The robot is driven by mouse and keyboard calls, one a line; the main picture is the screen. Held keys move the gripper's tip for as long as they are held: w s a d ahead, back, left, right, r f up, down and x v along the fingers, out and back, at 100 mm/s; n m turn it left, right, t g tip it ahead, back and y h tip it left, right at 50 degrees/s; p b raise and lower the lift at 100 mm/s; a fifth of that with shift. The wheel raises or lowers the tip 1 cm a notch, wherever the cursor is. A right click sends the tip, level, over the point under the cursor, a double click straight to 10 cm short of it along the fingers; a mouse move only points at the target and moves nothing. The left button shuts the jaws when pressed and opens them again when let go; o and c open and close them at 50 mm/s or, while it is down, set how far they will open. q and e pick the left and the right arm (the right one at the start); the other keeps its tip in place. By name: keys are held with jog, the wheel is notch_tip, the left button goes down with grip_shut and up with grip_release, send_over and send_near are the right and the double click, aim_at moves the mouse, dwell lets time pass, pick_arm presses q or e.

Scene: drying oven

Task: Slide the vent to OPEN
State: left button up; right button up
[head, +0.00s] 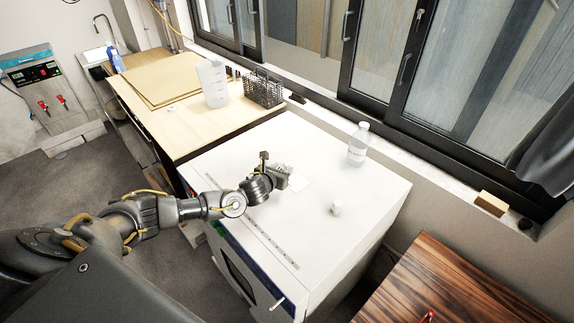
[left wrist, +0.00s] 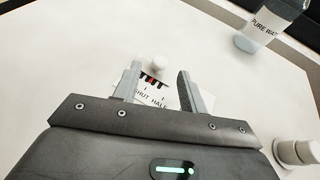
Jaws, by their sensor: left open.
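The drying oven (head: 350,235) is a white box with a flat top. In the left wrist view, the vent's label plate (left wrist: 183,99) lies on that top and reads SHUT and HALF, with dark marks and a red one. A small white knob (left wrist: 159,65) stands at the far side of the plate. The rest of the lettering is hidden by my right-hand finger. My left gripper (left wrist: 158,77) is open over the plate, its fingers either side of the marks, with nothing held. In the head view my left gripper (head: 285,178) is low over the oven top and covers the knob.
A clear water bottle (head: 358,144) stands on the oven top towards the window. A small white cylinder (head: 336,208) stands nearer the right edge. A wooden bench (head: 180,148) with a white jug (head: 213,84) and a black wire rack (head: 263,90) adjoins at the left.

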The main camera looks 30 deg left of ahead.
aim_at(287, 164)
pick_arm(q)
jog(key=shift+w+f, duration=0.15)
jog(key=shift+w, duration=0.45)
jog(key=shift+w+f, duration=0.1)
jog(key=shift+w, duration=0.2)
jog(key=shift+w+f, duration=0.25)
jog(key=shift+w, duration=0.15)
jog(key=shift+w+a+f, duration=0.1)
jog(key=shift+w, duration=0.05)
jog(key=shift+c, duration=1)
grip_shut()
pick_arm(e)
jog(key=shift+s+r, duration=0.25)
jog(key=shift+s, duration=0.5)
